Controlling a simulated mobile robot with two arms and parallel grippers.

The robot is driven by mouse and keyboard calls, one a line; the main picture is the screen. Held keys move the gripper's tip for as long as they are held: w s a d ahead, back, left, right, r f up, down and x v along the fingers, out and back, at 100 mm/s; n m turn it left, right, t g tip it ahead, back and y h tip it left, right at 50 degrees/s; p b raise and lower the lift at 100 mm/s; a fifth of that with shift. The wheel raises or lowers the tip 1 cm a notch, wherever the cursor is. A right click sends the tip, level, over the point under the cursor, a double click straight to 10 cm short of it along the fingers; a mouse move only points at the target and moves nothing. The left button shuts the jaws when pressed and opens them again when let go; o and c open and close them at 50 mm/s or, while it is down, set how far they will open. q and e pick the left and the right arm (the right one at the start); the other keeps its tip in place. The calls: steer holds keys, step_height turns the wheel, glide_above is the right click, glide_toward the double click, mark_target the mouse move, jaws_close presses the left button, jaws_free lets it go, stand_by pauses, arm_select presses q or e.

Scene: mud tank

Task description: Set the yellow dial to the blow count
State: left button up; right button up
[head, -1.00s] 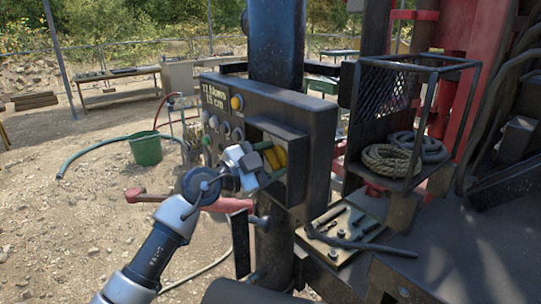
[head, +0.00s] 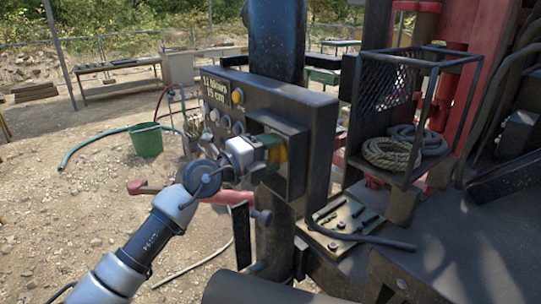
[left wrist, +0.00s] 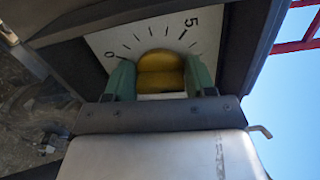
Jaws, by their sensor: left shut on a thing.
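The yellow dial (left wrist: 160,66) sits in a dark recessed box on the control panel (head: 225,93). Behind it, a white scale plate (left wrist: 150,30) shows a 0 at the left, a 5 at the upper right and tick marks. In the head view only a yellow sliver of the dial (head: 283,153) shows. My left gripper (head: 272,152) is shut on the dial, its green fingers on both sides of it. The dial's pointer is hidden or cannot be made out. A dark sign (head: 214,91) has lettering with "blows" and "15 cm"; its first number is unclear. My right gripper is out of view.
The dark box walls (head: 300,165) stand close around the gripper. Round knobs (head: 238,97) sit on the panel to the left. A red handle (head: 150,188) is below the arm. A wire basket with coiled rope (head: 388,153) stands to the right.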

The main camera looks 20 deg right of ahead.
arm_select(q)
steer(key=m+b, duration=0.1)
steer(key=m, duration=0.1)
steer(key=shift+f+m, duration=0.2)
steer(key=shift+m, duration=0.2)
steer(key=m+b, duration=0.2)
steer(key=shift+m, duration=0.4)
steer(key=m+b, duration=0.4)
steer(key=shift+s, duration=0.1)
steer(key=shift+r+m+b, duration=0.2)
steer(key=shift+m+b, duration=1.1)
steer(key=o, duration=0.8)
steer(key=shift+r, duration=0.15)
